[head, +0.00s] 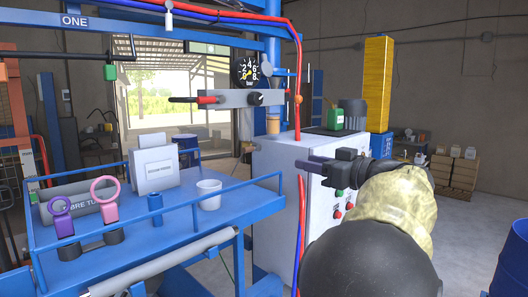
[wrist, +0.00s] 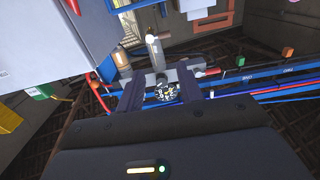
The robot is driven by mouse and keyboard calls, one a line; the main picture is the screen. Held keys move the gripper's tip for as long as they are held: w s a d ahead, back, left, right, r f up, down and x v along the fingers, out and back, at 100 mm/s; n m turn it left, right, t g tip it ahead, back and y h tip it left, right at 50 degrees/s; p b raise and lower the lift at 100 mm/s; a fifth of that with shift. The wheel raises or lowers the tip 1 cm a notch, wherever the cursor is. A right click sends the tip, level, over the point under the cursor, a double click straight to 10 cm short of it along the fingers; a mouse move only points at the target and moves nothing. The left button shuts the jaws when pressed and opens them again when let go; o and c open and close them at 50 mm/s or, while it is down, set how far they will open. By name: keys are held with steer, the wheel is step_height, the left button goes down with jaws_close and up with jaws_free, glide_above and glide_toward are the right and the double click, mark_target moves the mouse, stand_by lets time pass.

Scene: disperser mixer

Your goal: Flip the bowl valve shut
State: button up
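No part in view carries a readable bowl valve label, so I cannot tell for certain which it is. A grey valve bar (head: 235,98) hangs below a round bar gauge (head: 248,72). It has a red-and-dark lever (head: 196,99) lying level at its left end and a black knob (head: 257,98). My gripper (head: 312,166) is right of and below the bar, apart from it, and points left. In the wrist view my gripper (wrist: 160,92) is open and empty. The gauge (wrist: 166,92) and grey bar (wrist: 188,76) show beyond its fingers.
A blue table (head: 240,186) with rails holds a white cup (head: 208,194), a card holder (head: 155,170) and two ring-handled tools. A white cabinet (head: 275,160) with buttons stands behind my gripper. Red and blue hoses run overhead. A blue drum (head: 510,262) stands at the right.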

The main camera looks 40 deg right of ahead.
mark_target(253, 150)
steer(key=shift+o, duration=0.4)
steer(key=o, duration=0.6)
steer(key=w+p, duration=0.2)
steer(key=w, duration=0.3)
steer(key=w+a+p, duration=0.1)
steer(key=w+p, duration=0.2)
steer(key=w, duration=0.3)
steer(key=w+p, duration=0.3)
steer(key=w, duration=0.2)
steer(key=shift+w+a+r, duration=0.1)
steer(key=shift+w+a, duration=0.05)
steer(key=shift+w, duration=0.55)
steer(key=c, duration=1)
